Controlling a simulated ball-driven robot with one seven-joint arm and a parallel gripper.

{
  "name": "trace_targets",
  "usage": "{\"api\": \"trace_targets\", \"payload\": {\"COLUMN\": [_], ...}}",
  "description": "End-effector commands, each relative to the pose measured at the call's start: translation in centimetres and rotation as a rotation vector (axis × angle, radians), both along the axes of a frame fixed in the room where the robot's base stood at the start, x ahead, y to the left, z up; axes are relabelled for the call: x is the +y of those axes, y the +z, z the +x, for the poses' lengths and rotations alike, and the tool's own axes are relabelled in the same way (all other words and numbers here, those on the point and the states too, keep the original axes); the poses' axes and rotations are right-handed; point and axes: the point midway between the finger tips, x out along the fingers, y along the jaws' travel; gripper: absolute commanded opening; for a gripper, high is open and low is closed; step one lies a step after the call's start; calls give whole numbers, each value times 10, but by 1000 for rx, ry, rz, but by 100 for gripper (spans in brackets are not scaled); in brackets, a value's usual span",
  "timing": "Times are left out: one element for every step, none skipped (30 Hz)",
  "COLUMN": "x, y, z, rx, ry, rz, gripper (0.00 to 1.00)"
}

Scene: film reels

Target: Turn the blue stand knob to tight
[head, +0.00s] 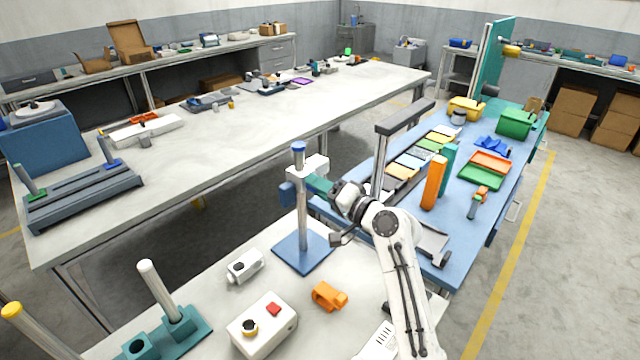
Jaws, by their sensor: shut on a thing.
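The blue stand has a flat blue base (290,252), an upright pale post (301,222) and a blue cap on top. A white clamp block (315,165) sits around the post's upper part. The blue stand knob (287,194) shows just left of the post, below the block. My gripper (318,185) reaches in from the right at that height, with a teal piece at its end against the post. It is shut on the knob, but the contact is small and partly hidden by the post. The knob's turn angle cannot be read.
On the near bench, a white box with a red button (262,325), a small white device (244,266), an orange part (329,296) and a teal stand (178,325) lie around the base. A blue table (480,225) with an orange upright (433,183) stands at right.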

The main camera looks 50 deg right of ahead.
Motion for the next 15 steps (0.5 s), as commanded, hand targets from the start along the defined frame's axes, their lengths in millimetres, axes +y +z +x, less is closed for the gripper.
{"api": "trace_targets", "payload": {"x": [-1,-1,-1,-1,-1,-1,-1,-1,-1,-1,-1,-1,-1,-1,-1], "y": [1,1,1,1,1,1,1,1,1,1,0,0,0,0,0], "z": [0,0,0,0,0,0,0,0,0,0,0,0,0,0,0], "rx": [-1,0,0,0,0,-1,-1,-1,-1,-1,-1,-1,-1,-1,-1], "ry": [-2,-2,-2,-2,-2,-1,-2,-2,-2,-2,-2,-2,-2,-2,-2], "rz": [11,18,24,28,31,34,36,37,38,38,38,38,38,38,38], "gripper": [5,5,5,5,5,5,5,5,5,5,5,5,5,5,5]}}
